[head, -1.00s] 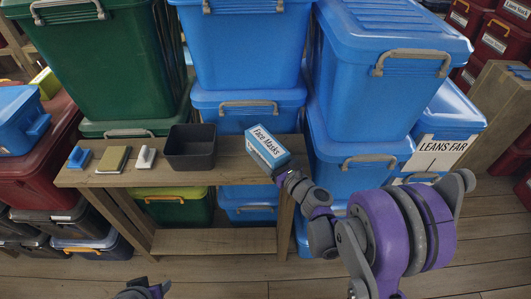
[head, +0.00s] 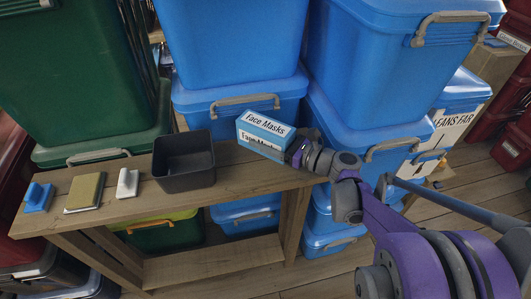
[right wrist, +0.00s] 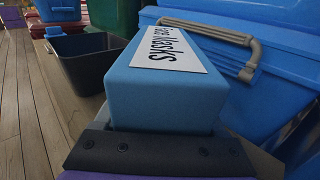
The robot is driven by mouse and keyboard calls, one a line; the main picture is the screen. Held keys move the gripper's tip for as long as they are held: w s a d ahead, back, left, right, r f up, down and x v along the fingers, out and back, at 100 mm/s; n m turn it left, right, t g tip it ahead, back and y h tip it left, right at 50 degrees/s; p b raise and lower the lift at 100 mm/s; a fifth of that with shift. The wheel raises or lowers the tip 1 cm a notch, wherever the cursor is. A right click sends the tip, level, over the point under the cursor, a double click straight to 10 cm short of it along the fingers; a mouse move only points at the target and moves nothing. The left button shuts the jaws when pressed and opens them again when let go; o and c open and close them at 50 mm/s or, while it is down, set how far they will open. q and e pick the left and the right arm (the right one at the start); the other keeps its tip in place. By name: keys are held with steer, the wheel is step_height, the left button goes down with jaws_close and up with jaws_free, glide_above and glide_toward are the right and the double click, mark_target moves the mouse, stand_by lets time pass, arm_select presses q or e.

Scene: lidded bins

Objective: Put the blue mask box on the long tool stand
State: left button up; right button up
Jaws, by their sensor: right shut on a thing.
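The blue mask box (head: 264,134), with white "Face Masks" labels, is at the right end of the long wooden tool stand (head: 232,158). My right gripper (head: 300,150) is shut on the box's right end. In the right wrist view the box (right wrist: 165,90) fills the middle, right at the gripper's jaw (right wrist: 160,150). I cannot tell whether the box rests on the stand's top or is held just above it. My left gripper does not show in the head view now.
On the stand, left of the box, are a dark open bin (head: 184,165), a white block (head: 127,183), a tan-topped block (head: 85,192) and a blue brush-like item (head: 38,197). Blue lidded bins (head: 240,100) stand close behind and to the right; green bins (head: 75,80) stand back left.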

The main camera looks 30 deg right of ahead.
steer(key=shift+f+b, duration=0.5)
steer(key=shift+f, duration=2)
steer(key=shift+f, duration=0.1)
steer(key=o, duration=1.6)
steer(key=shift+c, duration=0.2)
steer(key=shift+s+d, duration=0.15)
steer(key=v, duration=1.1)
steer(key=shift+s+r, duration=0.2)
steer(key=shift+s, duration=0.1)
